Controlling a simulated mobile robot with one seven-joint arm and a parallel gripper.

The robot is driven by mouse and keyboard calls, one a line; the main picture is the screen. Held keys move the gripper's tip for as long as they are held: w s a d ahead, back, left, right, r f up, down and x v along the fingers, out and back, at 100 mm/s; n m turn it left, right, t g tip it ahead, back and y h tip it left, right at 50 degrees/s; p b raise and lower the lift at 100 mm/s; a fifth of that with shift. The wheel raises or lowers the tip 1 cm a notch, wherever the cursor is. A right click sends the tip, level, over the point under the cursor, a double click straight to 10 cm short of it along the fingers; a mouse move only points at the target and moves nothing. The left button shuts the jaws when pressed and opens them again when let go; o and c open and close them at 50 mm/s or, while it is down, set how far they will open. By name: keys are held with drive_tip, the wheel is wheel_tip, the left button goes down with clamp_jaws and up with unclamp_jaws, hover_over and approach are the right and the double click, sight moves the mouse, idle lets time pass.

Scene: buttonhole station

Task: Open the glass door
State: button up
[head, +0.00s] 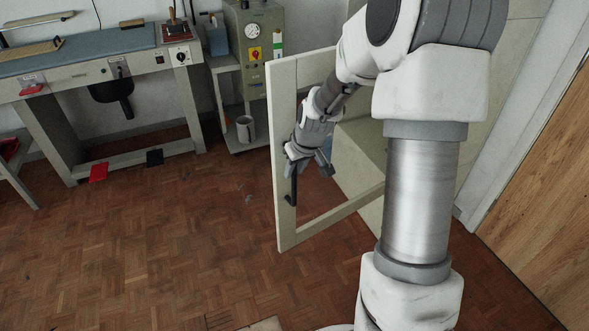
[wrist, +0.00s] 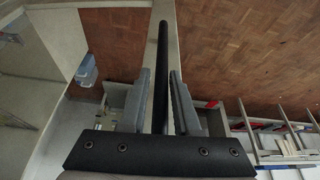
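The glass door (head: 285,215) is a pale cream frame with a see-through pane. It stands swung out from its cabinet. A black upright bar handle (head: 291,190) is on its free side stile. My gripper (head: 309,166) is at the door, close to the handle's upper part, with its fingers spread. In the wrist view the handle (wrist: 162,50) runs between the two fingers of my gripper (wrist: 161,80). A narrow gap shows beside the bar, so the fingers do not look closed on it. Part of the door is hidden behind my arm in the head view.
A workbench (head: 95,65) stands at the back left. A wooden panel (head: 540,190) is at right.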

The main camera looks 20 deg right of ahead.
drive_tip(key=shift+o, duration=1.1)
drive_tip(key=shift+r, duration=0.1)
drive_tip(key=p+v, duration=0.3)
drive_tip(key=v, duration=1.4)
drive_tip(key=shift+s+d+r, duration=0.1)
